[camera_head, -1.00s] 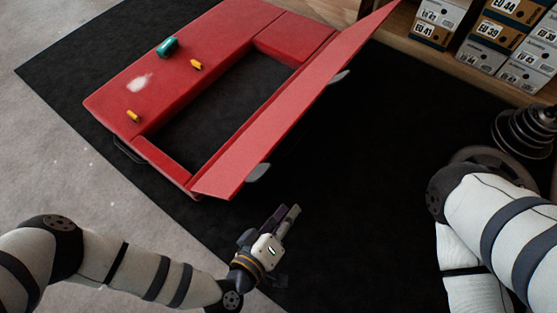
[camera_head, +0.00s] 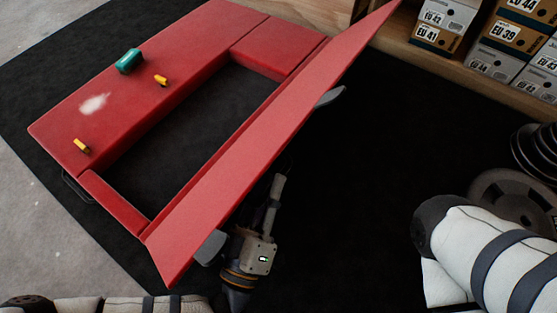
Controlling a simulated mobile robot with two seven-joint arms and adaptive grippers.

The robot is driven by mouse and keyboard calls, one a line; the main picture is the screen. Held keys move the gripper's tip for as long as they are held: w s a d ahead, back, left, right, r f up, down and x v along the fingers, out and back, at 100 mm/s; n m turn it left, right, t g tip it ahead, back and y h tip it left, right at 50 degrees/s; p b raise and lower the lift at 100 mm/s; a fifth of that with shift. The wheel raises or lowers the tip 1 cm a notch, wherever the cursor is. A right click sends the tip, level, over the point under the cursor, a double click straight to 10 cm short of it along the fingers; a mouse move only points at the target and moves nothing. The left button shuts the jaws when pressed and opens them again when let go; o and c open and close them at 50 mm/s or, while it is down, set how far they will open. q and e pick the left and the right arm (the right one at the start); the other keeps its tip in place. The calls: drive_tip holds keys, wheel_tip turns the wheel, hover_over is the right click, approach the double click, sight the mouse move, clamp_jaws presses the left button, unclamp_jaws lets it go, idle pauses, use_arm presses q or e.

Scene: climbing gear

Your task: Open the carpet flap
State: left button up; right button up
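A red crash pad (camera_head: 180,55) lies on the dark mat with a rectangular opening in its middle. The long red flap (camera_head: 255,150) runs along the right side of the opening and stands raised at a tilt. Two grey tabs show at its outer edge, a far one (camera_head: 331,95) and a near one (camera_head: 210,248). My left gripper (camera_head: 276,188) is on the outer right side of the flap, just right of the near tab, with its fingers pointing away along the flap. Whether its fingers touch the flap or are apart is unclear. My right gripper is out of view.
A green item (camera_head: 130,61) and small yellow pieces (camera_head: 161,80) lie on the pad beside a white powder patch. Shoe boxes (camera_head: 512,37) stand on a wooden shelf at the back right. Dark weight plates (camera_head: 512,203) are at the right. The dark mat (camera_head: 380,150) is clear in the middle.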

sight(243, 172)
use_arm(q)
drive_tip(key=shift+w+r, duration=0.1)
drive_tip(key=shift+w, duration=0.05)
clamp_jaws()
drive_tip(key=w+a+r+n+p, duration=0.1)
drive_tip(key=p, duration=0.1)
drive_tip(key=w+a+r+n+y+p, duration=0.1)
drive_tip(key=r, duration=0.1)
drive_tip(key=w+a+r+n+p, duration=0.1)
drive_tip(key=a+r+p, duration=0.1)
drive_tip(key=shift+a+y+p, duration=0.1)
drive_tip(key=shift+y+p, duration=0.2)
drive_tip(key=shift+w+a+r+n, duration=0.15)
drive_tip(key=shift+a+n, duration=0.1)
drive_tip(key=shift+n, duration=0.15)
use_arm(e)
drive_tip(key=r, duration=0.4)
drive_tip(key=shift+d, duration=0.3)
use_arm(q)
unclamp_jaws()
